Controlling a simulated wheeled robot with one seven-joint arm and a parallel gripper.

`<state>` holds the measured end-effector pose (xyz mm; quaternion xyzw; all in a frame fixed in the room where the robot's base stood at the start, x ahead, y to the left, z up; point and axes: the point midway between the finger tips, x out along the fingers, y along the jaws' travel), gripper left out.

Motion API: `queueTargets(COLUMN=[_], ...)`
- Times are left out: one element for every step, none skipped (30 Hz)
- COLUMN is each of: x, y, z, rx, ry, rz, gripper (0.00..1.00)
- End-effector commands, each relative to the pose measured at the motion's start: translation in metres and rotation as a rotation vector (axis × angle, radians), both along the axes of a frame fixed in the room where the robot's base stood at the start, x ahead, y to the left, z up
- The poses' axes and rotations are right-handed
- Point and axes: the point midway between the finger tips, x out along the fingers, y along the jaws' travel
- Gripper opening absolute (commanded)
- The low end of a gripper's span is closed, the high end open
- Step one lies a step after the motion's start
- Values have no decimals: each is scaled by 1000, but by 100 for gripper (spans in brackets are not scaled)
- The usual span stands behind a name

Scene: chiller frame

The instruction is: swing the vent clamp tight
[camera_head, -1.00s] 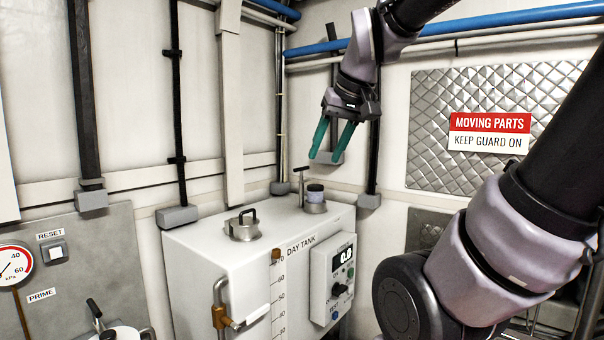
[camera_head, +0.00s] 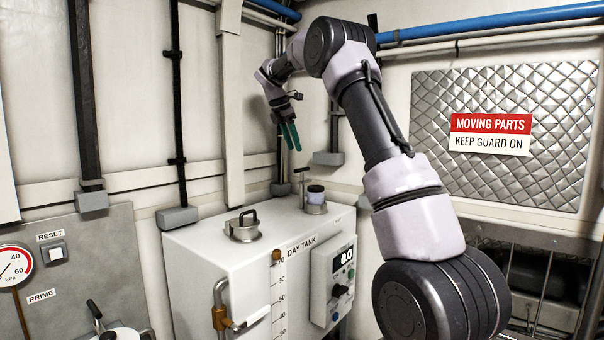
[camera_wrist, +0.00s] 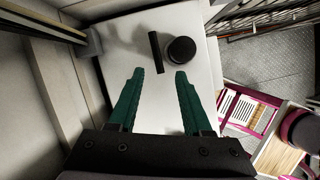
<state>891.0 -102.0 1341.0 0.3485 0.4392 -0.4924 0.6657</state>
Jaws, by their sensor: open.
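The white day tank (camera_head: 200,255) stands against the wall. A thin upright T-shaped clamp handle (camera_head: 301,180) stands just left of the cap. My gripper (camera_head: 291,142) hangs above them with teal fingers pointing down, empty. In the wrist view the fingers are apart (camera_wrist: 160,74). The clamp's dark bar (camera_wrist: 156,52) lies just beyond the fingertips, beside the round cap (camera_wrist: 181,51). Nothing touches the fingers. I cannot tell how tight the clamp is.
A second lid with a loop handle (camera_head: 243,225) sits on the tank's front left. A control box (camera_head: 333,275) is on its right face. Wall pipes and a bracket (camera_head: 328,158) are close behind my gripper. A quilted panel (camera_head: 500,180) covers the right wall.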

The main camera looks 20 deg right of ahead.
Motion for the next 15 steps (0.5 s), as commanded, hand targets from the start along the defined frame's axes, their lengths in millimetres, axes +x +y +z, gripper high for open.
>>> queueTargets(x=[6, 7, 9, 10, 10, 11, 11, 11, 12, 12, 13, 14, 14, 15, 16], y=[0, 0, -1, -1, -2, -4, -5, -6, -9, -11, -13, -16, -18, -20, -23], z=[-4, -6, -8, -9, -11, -14, -17, -21, -27, -32, -37, -45, -51, -56, -64], rx=[-11, -15, -19, -21, -22, -24, -23, -23, -23, -23, -23, -22, -22, -21, -21], ry=[13, 20, 26, 28, 30, 31, 31, 31, 31, 32, 30, 32, 32, 32, 32], rz=[23, 32, 42, 46, 48, 49, 49, 48, 49, 48, 48, 48, 48, 47, 48], gripper=[49, 49, 49, 49, 49, 49, 49, 49, 49, 49, 49, 49, 49, 49, 49])
